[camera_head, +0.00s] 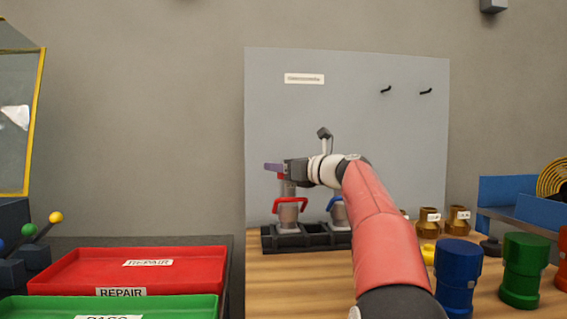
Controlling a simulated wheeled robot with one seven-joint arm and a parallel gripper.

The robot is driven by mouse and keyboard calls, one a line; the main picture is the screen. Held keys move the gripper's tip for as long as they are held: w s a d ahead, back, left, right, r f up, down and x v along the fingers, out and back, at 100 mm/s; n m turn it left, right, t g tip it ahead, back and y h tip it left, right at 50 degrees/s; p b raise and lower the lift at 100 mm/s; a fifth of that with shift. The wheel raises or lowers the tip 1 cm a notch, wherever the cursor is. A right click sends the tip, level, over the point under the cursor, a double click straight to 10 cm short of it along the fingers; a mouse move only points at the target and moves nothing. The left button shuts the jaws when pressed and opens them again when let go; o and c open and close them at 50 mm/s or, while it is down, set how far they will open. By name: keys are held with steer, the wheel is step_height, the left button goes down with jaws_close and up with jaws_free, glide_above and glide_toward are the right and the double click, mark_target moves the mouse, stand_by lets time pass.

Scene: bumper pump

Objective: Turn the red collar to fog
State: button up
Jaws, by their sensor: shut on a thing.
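The red collar (282,176) shows as a small red patch at the top of the left pump (288,212), just under my gripper. The left pump has a red handle (290,200) and stands upright in a dark rack (275,242). Any fog marking is too small to see.
A second pump with a blue handle (335,201) stands right of it, partly behind my arm. Brass pieces (458,219), a blue canister (458,270) and a green canister (524,268) stand at right. Red (75,268) and green (30,306) trays lie at left. A grey panel (380,150) stands behind.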

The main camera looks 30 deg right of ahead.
steer(key=shift+n+y, duration=0.4)
steer(key=shift+y, duration=0.2)
steer(key=o, duration=1)
steer(key=shift+b+v, duration=0.6)
steer(key=shift+v, duration=3.3)
steer(key=shift+r, duration=0.1)
